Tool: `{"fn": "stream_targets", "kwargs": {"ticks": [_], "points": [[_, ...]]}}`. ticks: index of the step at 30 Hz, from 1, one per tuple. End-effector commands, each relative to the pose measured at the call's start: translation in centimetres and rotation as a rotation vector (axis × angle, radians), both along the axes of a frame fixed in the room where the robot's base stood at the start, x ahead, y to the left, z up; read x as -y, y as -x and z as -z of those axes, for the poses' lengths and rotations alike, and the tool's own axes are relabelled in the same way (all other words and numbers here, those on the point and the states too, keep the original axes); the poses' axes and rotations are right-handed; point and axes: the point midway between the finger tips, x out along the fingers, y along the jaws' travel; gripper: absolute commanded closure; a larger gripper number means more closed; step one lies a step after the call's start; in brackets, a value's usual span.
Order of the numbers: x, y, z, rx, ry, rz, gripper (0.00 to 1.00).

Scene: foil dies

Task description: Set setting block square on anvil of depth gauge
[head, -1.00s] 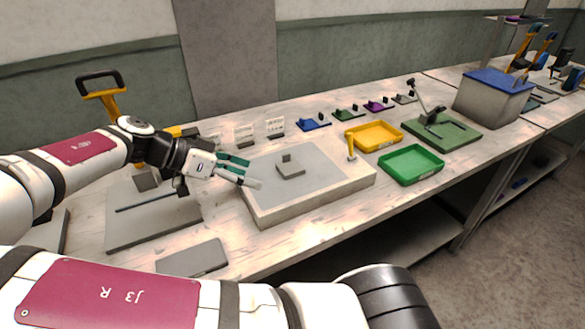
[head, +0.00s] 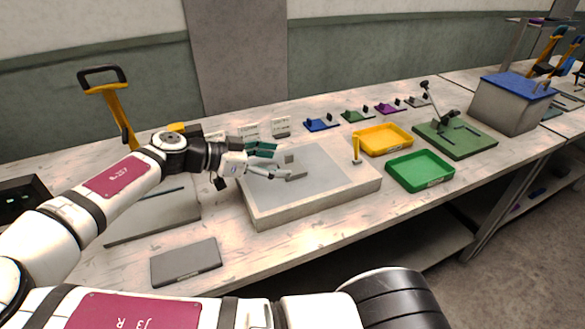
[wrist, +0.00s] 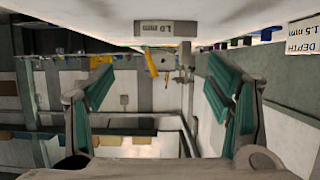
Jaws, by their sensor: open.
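My gripper (head: 277,172) is at the left part of a pale surface plate (head: 318,207). Its teal-lined fingers are spread, and nothing shows between them in the wrist view (wrist: 155,100). A small grey block (head: 289,159) stands close to the fingertips, with a flat grey piece (head: 297,177) beneath it partly hidden by the fingers. I cannot tell whether the two are separate or whether a finger touches them. A green-based stand with a black arm (head: 455,138) is at the right. Which thing is the depth gauge is not clear.
White label cards (head: 282,127) and small coloured fixtures (head: 321,125) line the back. A dark grey slab (head: 185,262) lies front left.

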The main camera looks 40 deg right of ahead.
Motion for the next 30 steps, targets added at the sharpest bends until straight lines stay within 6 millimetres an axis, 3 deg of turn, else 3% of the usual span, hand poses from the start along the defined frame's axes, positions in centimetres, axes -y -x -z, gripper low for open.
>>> {"fn": "stream_targets", "kwargs": {"ticks": [12, 21, 23, 30], "points": [[4.5, 0.8, 1.6, -0.003, 0.000, 0.001, 0.27], [4.9, 0.9, 1.9, -0.003, -0.001, -0.001, 0.27], [4.9, 0.9, 1.9, -0.003, -0.001, -0.001, 0.36], [4.9, 0.9, 1.9, -0.003, -0.001, -0.001, 0.90]]}}
